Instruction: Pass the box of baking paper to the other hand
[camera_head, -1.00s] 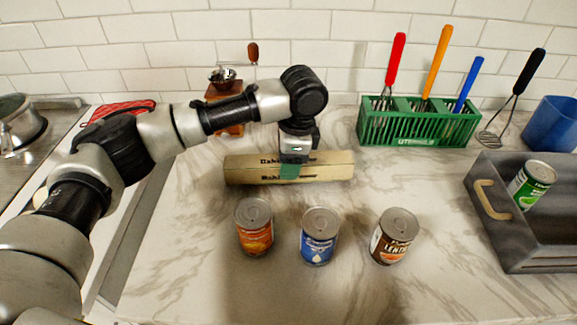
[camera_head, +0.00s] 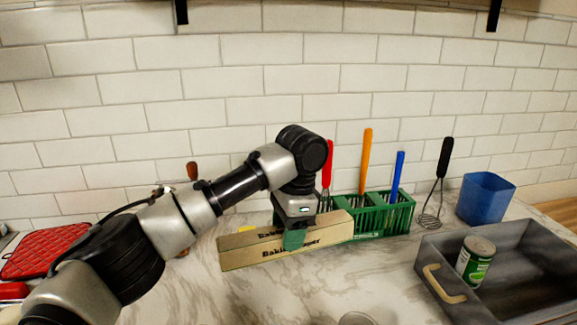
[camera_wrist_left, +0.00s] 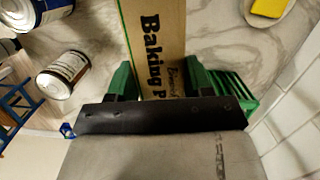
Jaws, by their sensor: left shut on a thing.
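The box of baking paper (camera_head: 240,253) is a long tan carton with dark lettering. My left gripper (camera_head: 294,239) is shut on it near its middle, from above. The box is tilted a little, its right end higher in the head view. In the left wrist view the box (camera_wrist_left: 158,40) runs between the two green fingers of my left gripper (camera_wrist_left: 161,82). Its far end is cut off by the frame there. My right gripper is in neither view.
A green rack (camera_head: 385,219) with utensils stands behind the box. A grey tray (camera_head: 520,245) holds a green can (camera_head: 476,261) at the right. A blue cup (camera_head: 486,198) stands behind the tray.

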